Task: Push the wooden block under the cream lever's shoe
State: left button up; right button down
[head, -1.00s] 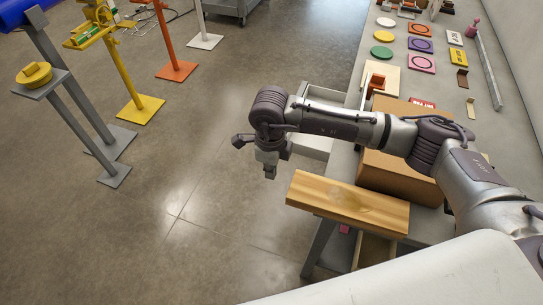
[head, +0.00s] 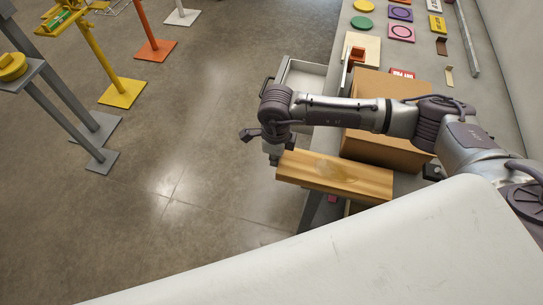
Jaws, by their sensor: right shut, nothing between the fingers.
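My right gripper (head: 273,157) hangs from the arm that comes in from the right. It is shut and empty, and points down beside the left end of a thick wooden piece (head: 350,174). This piece has a lighter round patch on top and lies at the near end of the grey bench. I cannot tell whether it is the wooden block of the task, or whether the gripper touches it. I cannot make out the cream lever or its shoe. My left gripper is not in view.
A cardboard box (head: 401,88) stands on the bench behind my right arm. An open drawer (head: 307,76) sticks out at the bench's left side. Coloured discs and plates lie farther back. Yellow (head: 122,92), orange and grey stands are at the left. The floor between is clear.

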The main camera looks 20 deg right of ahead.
aim_at(303, 164)
jog(key=s+d, duration=0.1)
jog(key=d, duration=0.1)
jog(key=s+d+b, duration=0.1)
jog(key=d, duration=0.1)
jog(key=s+d+b, duration=0.1)
jog(key=s+d, duration=0.1)
jog(key=shift+f, duration=0.15)
jog(key=shift+s+d, duration=0.15)
jog(key=shift+d, duration=0.05)
